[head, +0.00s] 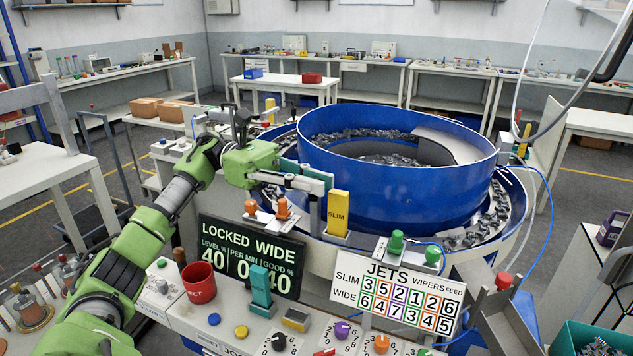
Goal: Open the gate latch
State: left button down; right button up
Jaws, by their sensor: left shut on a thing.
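My left arm reaches in from the left, and its green wrist is beside the blue bowl (400,190), at the bowl's left front. My left gripper (302,180) is shut on a small part at the gate, left of the yellow block marked SLIM (338,212). The gripped part is mostly hidden, and I cannot tell the latch's exact position. Two orange-topped knobs (283,208) stand just below the gripper. The black display (250,255) reads LOCKED WIDE, with 40, 0 and 40 below. My right gripper is not in view.
A red cup (199,284), a teal upright part (261,287) and several dials stand along the front panel. A white JETS board (397,294) leans at front right, below green knobs (396,243). Grey connectors lie in the bowl. Benches line the walls behind.

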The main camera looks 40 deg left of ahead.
pick_arm(q)
jog(key=shift+a+m+g, duration=0.1)
jog(key=shift+m+g, duration=0.2)
jog(key=shift+g, duration=0.3)
jog(key=c, duration=2)
grip_release()
jog(key=shift+s+a, duration=0.2)
jog(key=shift+a, duration=3.55)
jog(key=shift+r, duration=0.1)
